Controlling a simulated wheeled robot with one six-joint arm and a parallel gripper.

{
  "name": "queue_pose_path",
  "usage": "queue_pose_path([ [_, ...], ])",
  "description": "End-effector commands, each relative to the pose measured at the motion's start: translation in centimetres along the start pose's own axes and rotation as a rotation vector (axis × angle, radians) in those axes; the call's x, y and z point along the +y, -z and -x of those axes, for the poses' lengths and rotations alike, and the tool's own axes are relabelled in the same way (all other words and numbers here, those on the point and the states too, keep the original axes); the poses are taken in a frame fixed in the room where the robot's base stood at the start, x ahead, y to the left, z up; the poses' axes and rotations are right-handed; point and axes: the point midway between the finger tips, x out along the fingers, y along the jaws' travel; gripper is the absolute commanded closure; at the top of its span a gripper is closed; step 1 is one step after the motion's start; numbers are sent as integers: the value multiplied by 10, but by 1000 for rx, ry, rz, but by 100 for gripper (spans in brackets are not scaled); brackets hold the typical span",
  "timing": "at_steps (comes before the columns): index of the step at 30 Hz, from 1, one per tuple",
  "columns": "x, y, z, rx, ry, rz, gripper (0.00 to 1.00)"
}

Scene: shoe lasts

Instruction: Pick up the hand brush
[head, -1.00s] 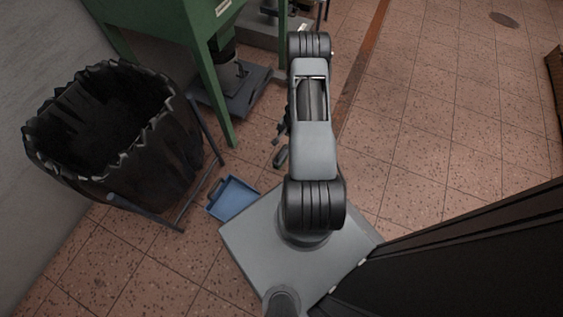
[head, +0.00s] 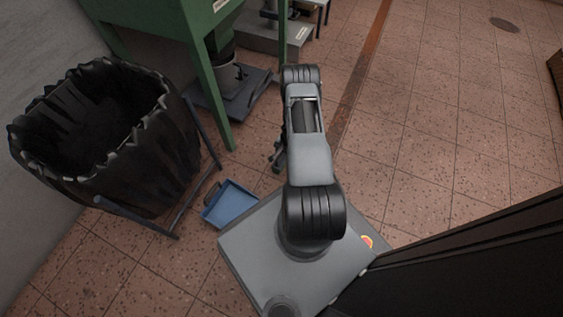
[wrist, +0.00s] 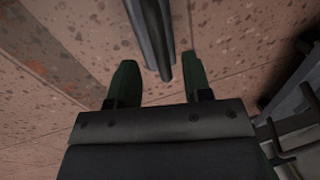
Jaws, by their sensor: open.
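My gripper shows in the wrist view (wrist: 160,74) as two dark green fingers standing apart, with nothing clamped between them. A long dark grey bar (wrist: 152,32) enters from the top edge of that view. Its rounded end lies between the fingertips in the picture. I cannot tell whether this bar is the hand brush's handle, or how far it is from the fingers. In the head view my gripper (head: 277,156) is mostly hidden behind my arm, with a dark part showing at its left. No hand brush can be made out in the head view.
A blue dustpan (head: 230,205) lies on the tiled floor beside a black bag-lined bin (head: 165,150) on a metal stand. A green machine frame (head: 211,90) stands behind. A dark panel (head: 480,260) is at the lower right. Open floor (head: 450,120) stretches to the right.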

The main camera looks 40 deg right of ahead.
Motion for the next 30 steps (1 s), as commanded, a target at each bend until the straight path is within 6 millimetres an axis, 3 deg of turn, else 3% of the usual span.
queue_pose_path([
  [1, 0, 0, -12, 0, 0, 1, 55],
  [6, 0, -1, -34, -1, 0, 2, 55],
  [14, -1, 0, -36, 0, 0, 0, 55],
  [28, -1, 0, -35, 0, 0, 0, 98],
  [30, -1, 0, -35, 0, 0, 0, 100],
])
